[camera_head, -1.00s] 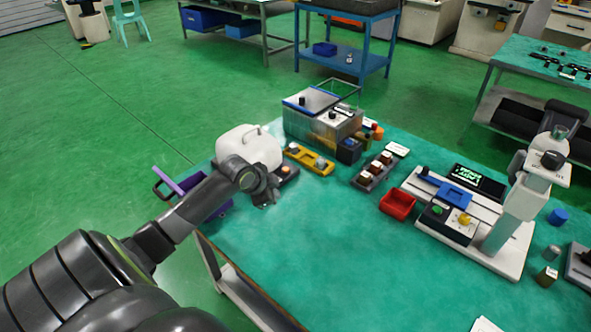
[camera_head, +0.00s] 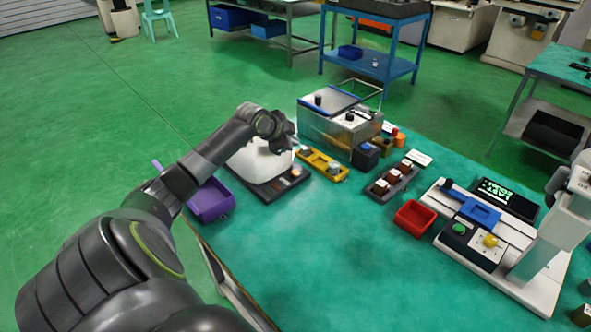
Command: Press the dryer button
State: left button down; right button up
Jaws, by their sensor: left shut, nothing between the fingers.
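The dryer is probably the white rounded housing (camera_head: 260,162) on a dark base (camera_head: 270,190), at the table's left edge. A small pale round button (camera_head: 296,171) shows on the base's right part. My left gripper (camera_head: 294,142) is shut and empty. In the picture it lies over the top right of the white housing, above and apart from the button. I cannot tell whether the gripper touches the housing. My right gripper is out of view.
A purple bin (camera_head: 210,201) is left of the dark base. A yellow holder (camera_head: 322,164), a clear tank (camera_head: 338,125), a dark block with several samples (camera_head: 392,181) and a red tray (camera_head: 415,218) stand to the right. The front middle of the green table (camera_head: 310,250) is clear.

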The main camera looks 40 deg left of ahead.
pick_arm(q)
jog(key=f+b, duration=0.1)
jog(key=f, duration=0.1)
jog(key=b, duration=0.5)
send_over(293, 174)
notch_tip(293, 174, down, 4)
jog(key=shift+a+f, duration=0.1)
jog(key=shift+f, duration=0.1)
notch_tip(293, 174, down, 2)
jog(key=shift+b, duration=0.5)
jog(key=shift+f, duration=0.1)
dwell(0.9)
jog(key=shift+f, duration=0.4)
